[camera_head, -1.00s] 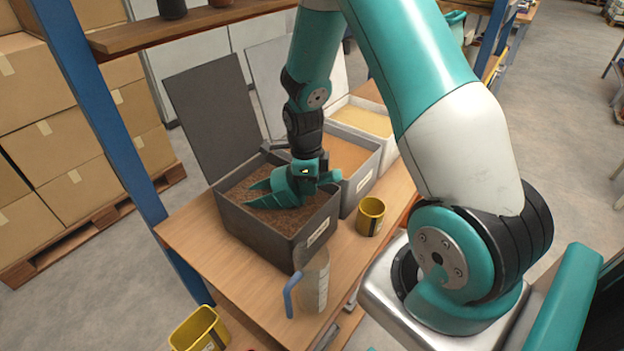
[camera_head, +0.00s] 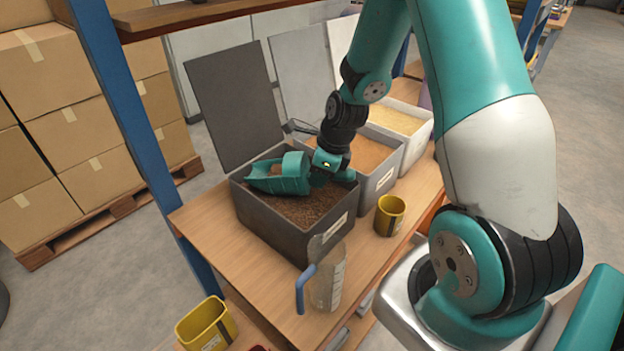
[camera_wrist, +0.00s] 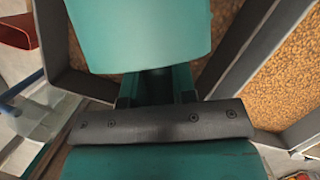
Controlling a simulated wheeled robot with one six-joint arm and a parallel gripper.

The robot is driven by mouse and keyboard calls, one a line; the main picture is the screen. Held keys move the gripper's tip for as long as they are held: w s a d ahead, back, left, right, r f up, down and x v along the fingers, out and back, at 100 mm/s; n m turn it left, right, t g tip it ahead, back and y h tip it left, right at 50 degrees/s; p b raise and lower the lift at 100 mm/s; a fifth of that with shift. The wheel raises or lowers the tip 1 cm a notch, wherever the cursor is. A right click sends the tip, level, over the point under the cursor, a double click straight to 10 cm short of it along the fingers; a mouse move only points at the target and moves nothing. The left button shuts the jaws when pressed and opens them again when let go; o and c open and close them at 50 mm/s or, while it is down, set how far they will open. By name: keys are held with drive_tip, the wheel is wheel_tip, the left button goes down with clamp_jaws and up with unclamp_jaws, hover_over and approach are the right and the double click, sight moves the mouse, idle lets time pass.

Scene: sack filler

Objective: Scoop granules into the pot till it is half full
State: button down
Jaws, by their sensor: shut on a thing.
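My gripper (camera_head: 328,164) is shut on a teal scoop (camera_head: 276,184), held level over the dark grey bin of brown granules (camera_head: 305,212). Some brown material shows in the scoop's mouth; how much I cannot tell. The teal scoop fills the top of the wrist view (camera_wrist: 140,35), hiding what lies below. A round yellow pot (camera_head: 389,217) with a dark label stands upright on the wooden bench, right of the dark bin; its inside looks empty as far as I can see. A squarer yellow container (camera_head: 206,327) sits lower at the front left.
A clear jug (camera_head: 327,287) with a blue handle stands before the dark bin. The bin's open lid (camera_head: 232,105) rises behind it. Bins of orange (camera_head: 372,152) and pale yellow granules (camera_head: 398,118) stand to the right. A blue post (camera_head: 137,130) stands left.

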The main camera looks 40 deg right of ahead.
drive_tip(key=shift+t+y, duration=0.4)
drive_tip(key=shift+p+v, duration=2.3)
drive_tip(key=shift+v, duration=1.3)
